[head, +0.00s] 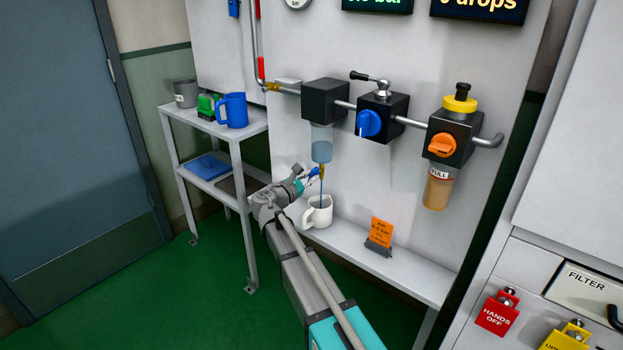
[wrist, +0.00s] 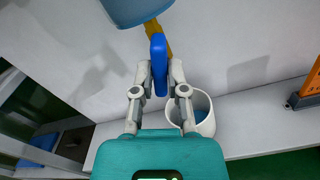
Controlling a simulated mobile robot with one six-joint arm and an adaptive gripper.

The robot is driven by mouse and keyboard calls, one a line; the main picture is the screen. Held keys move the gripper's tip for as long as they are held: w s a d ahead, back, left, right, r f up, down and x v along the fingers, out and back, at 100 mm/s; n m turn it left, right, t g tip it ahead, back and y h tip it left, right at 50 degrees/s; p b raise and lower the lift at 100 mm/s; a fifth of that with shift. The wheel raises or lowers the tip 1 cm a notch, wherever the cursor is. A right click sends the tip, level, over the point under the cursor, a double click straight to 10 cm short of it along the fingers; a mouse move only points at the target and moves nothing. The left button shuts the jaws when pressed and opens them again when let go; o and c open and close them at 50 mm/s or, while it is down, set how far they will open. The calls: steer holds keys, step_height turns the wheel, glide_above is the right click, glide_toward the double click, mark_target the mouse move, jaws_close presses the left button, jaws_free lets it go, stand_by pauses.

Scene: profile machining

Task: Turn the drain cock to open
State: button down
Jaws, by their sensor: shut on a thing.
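The drain cock is a small brass fitting (head: 322,171) under the clear filter bowl (head: 321,143), which holds bluish liquid. It also shows in the wrist view (wrist: 153,27). Its blue lever (wrist: 158,66) stands between my fingertips. My gripper (wrist: 158,78) is shut on this lever; in the head view my gripper (head: 308,178) reaches the cock from the left. A thin dark-blue line runs from the cock down to the white mug (head: 313,214); I cannot tell whether it is a stream or a tube. The mug stands below the cock and shows blue liquid inside in the wrist view (wrist: 204,124).
A blue-knobbed regulator (head: 369,123) and an orange-knobbed lubricator (head: 441,145) hang to the right on the same pipe. An orange sign (head: 382,233) stands on the ledge (head: 420,272). A shelf cart (head: 240,140) with mugs stands left of my arm.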

steer(key=n, duration=0.3)
steer(key=shift+d+n, duration=0.15)
steer(key=shift+n, duration=0.25)
steer(key=c, duration=0.5)
jaws_free()
steer(key=shift+v, duration=3.55)
